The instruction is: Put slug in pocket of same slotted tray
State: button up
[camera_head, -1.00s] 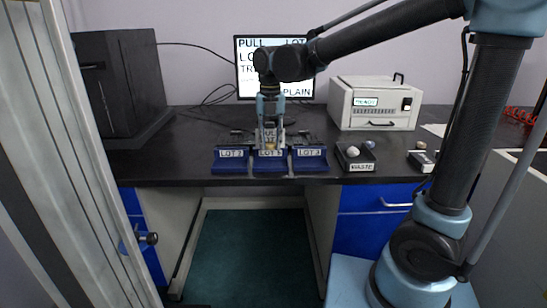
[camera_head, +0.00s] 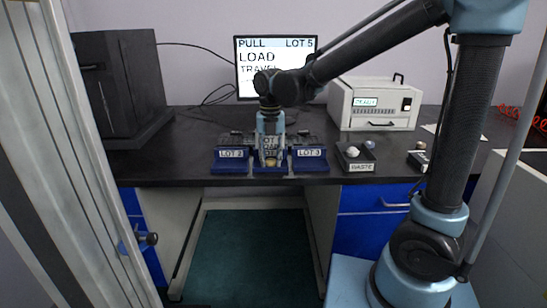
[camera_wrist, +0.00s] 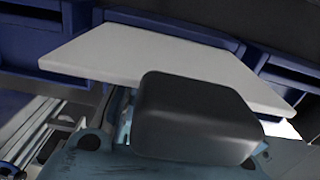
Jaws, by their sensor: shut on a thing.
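My gripper (camera_head: 270,160) points down in front of the middle blue slotted tray, between the left tray (camera_head: 231,166) and the right tray (camera_head: 309,166). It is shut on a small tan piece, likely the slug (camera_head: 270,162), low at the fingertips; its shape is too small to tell. The gripper covers most of the middle tray and its label, so I cannot tell whether the slug is in a pocket. In the wrist view a black finger part (camera_wrist: 195,115) stands before a white plate (camera_wrist: 150,58) and blue tray parts; no slug shows there.
The waste box (camera_head: 358,165) stands right of the trays, with a pale lump in it. A white instrument (camera_head: 374,120) is behind it. The monitor (camera_head: 274,50) reads PULL LOT 5, LOAD. A black cabinet (camera_head: 115,85) stands at left. The counter between cabinet and trays is clear.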

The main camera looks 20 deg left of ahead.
aim_at(271, 160)
jog(key=o, duration=0.8)
jog(key=shift+r, duration=0.1)
notch_tip(271, 160, up, 12)
dwell(0.4)
